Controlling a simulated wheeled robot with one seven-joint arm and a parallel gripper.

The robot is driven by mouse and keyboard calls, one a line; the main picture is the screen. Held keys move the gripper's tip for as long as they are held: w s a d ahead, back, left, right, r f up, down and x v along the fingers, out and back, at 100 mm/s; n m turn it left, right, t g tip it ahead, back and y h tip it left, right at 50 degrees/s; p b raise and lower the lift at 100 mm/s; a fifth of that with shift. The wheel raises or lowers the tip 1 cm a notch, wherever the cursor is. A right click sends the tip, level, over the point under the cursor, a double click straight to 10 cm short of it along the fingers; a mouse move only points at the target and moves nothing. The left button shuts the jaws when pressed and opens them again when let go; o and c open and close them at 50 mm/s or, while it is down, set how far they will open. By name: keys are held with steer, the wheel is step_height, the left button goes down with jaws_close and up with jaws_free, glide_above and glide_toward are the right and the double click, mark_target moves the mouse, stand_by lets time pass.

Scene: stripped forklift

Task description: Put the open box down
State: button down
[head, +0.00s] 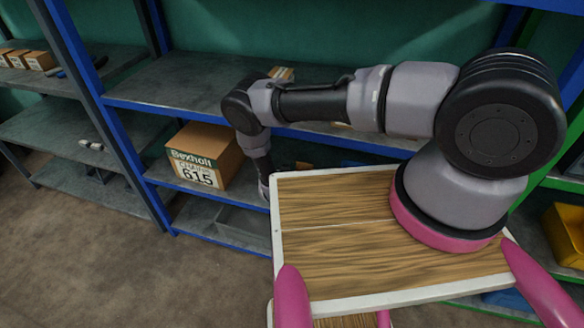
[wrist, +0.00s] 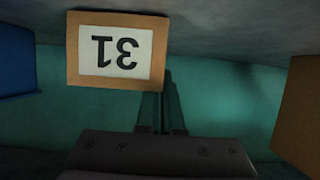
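The open box (wrist: 116,48) shows in the wrist view as a small brown cardboard front with a white label reading 31, upside down in the picture. My gripper (wrist: 164,100) reaches up from the bottom of that view. Its two dark fingers are close together at the box's right edge, one partly hidden behind the front and one just outside, so it looks shut on the side wall. A grey surface lies along the top of the view; I cannot tell whether the box touches it. In the head view the gripper and box are hidden behind my wooden-topped body.
In the wrist view a blue bin (wrist: 16,50) is at the left and a brown box (wrist: 298,115) at the right. In the head view a Bexholt 615 carton (head: 206,155) stands on the blue-framed shelving's middle shelf. The upper shelf (head: 175,85) is largely bare.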

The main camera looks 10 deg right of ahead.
steer(key=shift+f, duration=0.15)
steer(key=c, duration=1.1)
jaws_free()
steer(key=shift+r, duration=0.25)
steer(key=v, duration=1.2)
steer(key=shift+f, duration=0.1)
steer(key=shift+s+a, duration=0.1)
